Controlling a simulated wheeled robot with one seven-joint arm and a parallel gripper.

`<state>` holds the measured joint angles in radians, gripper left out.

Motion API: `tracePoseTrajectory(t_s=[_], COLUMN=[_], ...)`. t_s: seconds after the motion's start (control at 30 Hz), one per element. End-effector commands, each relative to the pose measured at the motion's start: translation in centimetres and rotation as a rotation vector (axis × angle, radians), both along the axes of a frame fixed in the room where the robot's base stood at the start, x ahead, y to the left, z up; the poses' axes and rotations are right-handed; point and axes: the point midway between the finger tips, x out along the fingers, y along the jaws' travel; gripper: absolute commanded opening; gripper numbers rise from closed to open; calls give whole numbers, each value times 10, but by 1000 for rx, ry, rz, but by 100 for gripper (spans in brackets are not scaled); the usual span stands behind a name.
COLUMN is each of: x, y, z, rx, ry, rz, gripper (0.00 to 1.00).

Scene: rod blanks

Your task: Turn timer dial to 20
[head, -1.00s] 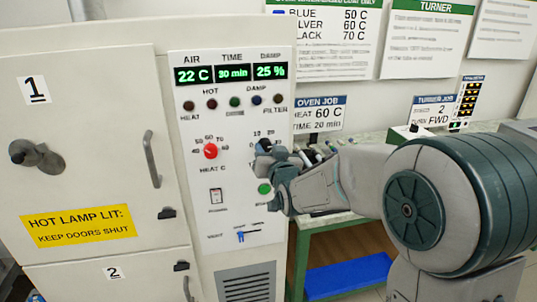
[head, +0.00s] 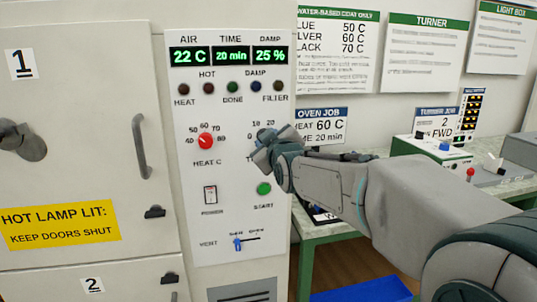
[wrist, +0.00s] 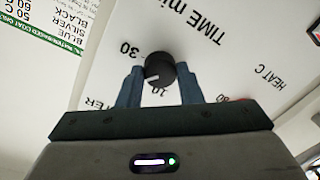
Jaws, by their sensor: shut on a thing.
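The timer dial (wrist: 158,70) is a black round knob with a white pointer line, seen in the wrist view between the two fingers of my gripper (wrist: 160,88). The gripper is shut on the dial. In the head view my gripper (head: 268,146) covers the dial at the panel's right side; the scale marks 10 and 20 show above it. The control panel (head: 225,185) is a light upright plate. Its green TIME display (head: 231,55) reads 20 min.
A green-topped bench (head: 330,228) stands to the right.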

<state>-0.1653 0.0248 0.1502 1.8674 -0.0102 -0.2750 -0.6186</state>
Motion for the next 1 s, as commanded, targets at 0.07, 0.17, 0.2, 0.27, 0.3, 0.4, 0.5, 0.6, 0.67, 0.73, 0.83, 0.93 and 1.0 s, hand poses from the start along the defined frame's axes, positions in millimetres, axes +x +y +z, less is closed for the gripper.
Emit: tracePoseTrajectory(t_s=[0.07,0.17,0.2,0.27,0.3,0.4,0.5,0.6,0.67,0.73,0.83,0.93,1.0], x=[0,0,0,0,0,0,0,0,0,0,0,0,0], y=[1,1,1,0,0,0,0,0,0,0,0,0,0], z=[-3,-3,-2,-1,-1,-1,-1,0,0,0,0,0,0], rx=[-41,-84,-98,-116,-126,-144,-153,-156,-156,-156,-156,-155,-154], ry=[-13,-23,-29,-34,-35,-40,-42,-43,-43,-43,-43,-42,-43], rz=[1,1,1,0,1,0,1,0,0,0,0,0,1], gripper=[10,10,10,10,10,10,10,10,10,10,10,46,54])
